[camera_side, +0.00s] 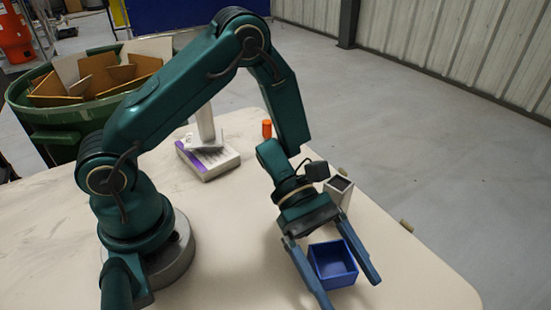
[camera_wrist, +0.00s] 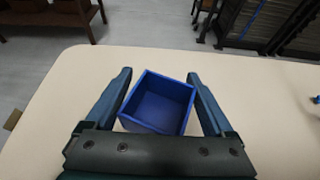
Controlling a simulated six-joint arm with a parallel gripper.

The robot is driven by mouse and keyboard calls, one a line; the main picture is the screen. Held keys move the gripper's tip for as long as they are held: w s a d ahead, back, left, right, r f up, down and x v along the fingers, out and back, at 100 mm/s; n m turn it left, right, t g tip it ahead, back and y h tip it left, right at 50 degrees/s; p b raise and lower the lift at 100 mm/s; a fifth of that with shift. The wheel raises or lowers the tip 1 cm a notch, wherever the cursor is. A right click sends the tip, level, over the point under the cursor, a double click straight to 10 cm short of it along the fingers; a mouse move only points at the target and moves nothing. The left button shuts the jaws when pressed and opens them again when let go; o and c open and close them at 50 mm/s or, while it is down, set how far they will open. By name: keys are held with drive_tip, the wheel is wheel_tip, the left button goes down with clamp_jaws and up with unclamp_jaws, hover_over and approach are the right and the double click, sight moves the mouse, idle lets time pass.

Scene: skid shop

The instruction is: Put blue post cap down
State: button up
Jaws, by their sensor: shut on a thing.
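The blue post cap (camera_side: 331,266) is a square, open-topped blue box. It sits between the two fingers of my gripper (camera_side: 334,272) at the front right of the table, with its open side facing up. In the wrist view the cap (camera_wrist: 157,104) shows its hollow inside, and my gripper (camera_wrist: 160,100) has one finger on each side of it. The cap is close to the table top; I cannot tell whether its underside touches it.
A pale square post (camera_side: 341,191) with a dark top stands just behind my gripper. A white and purple box (camera_side: 208,158) and a small orange cylinder (camera_side: 267,129) are farther back on the table (camera_side: 420,283). A green bin (camera_side: 55,117) of cardboard stands at the back left.

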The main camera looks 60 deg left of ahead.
sight(337, 298)
drive_tip(key=shift+f, duration=1.85)
drive_tip(key=shift+f, duration=0.15)
drive_tip(key=o, duration=1.1)
drive_tip(key=shift+c, duration=0.2)
drive_tip(key=shift+r, duration=0.2)
drive_tip(key=v, duration=1.2)
drive_tip(key=shift+a, duration=0.1)
